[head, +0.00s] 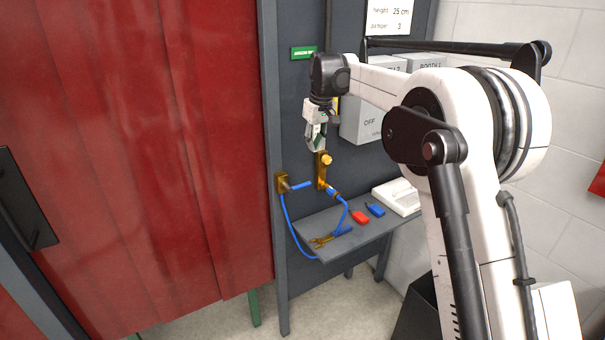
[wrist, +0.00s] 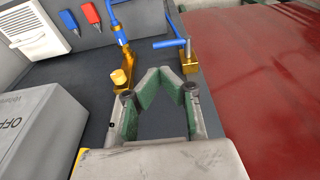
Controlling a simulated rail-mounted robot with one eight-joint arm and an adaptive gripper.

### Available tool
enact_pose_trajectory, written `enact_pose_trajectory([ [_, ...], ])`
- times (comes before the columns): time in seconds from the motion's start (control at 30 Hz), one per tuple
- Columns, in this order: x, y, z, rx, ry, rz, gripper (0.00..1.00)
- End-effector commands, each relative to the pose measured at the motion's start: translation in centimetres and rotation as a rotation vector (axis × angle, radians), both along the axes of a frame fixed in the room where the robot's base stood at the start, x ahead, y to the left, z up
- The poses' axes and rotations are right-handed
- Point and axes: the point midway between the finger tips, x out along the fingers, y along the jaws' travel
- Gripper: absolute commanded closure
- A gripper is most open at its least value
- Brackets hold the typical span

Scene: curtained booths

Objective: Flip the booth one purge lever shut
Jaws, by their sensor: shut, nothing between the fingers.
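The purge lever appears to be the short blue handle (head: 300,185) on a brass valve (head: 283,184) at the left edge of the grey panel; no label shows which booth it serves. The handle lies roughly level, pointing right from the valve. In the wrist view the blue handle (wrist: 168,43) points left from its brass valve (wrist: 189,62). My gripper (head: 317,149) is shut and empty, above the valve and a little to its right. In the wrist view its fingertips (wrist: 166,72) come together just short of the handle, apart from it.
A brass bracket (head: 321,170) with a yellow knob stands close beside my fingertips. A grey OFF box (head: 366,121) is right; a red curtain (head: 150,150) hangs left.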

Motion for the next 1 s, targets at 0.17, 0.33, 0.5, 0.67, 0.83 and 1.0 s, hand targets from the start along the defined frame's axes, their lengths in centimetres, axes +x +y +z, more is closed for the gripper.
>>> enact_pose_trajectory([
  [0.17, 0.7, 0.8, -0.5, -0.002, 0.010, 0.015, 1.00],
  [0.33, 0.8, 0.9, -0.6, -0.002, 0.012, 0.017, 1.00],
  [0.5, 0.8, 0.9, -0.6, -0.003, 0.010, 0.016, 1.00],
  [0.67, 0.9, 0.9, -1.1, -0.003, 0.010, 0.016, 1.00],
  [0.83, 1.2, 1.2, -3.2, -0.003, 0.010, 0.016, 1.00],
  [1.0, 1.7, 1.5, -6.3, -0.003, 0.010, 0.017, 1.00],
])
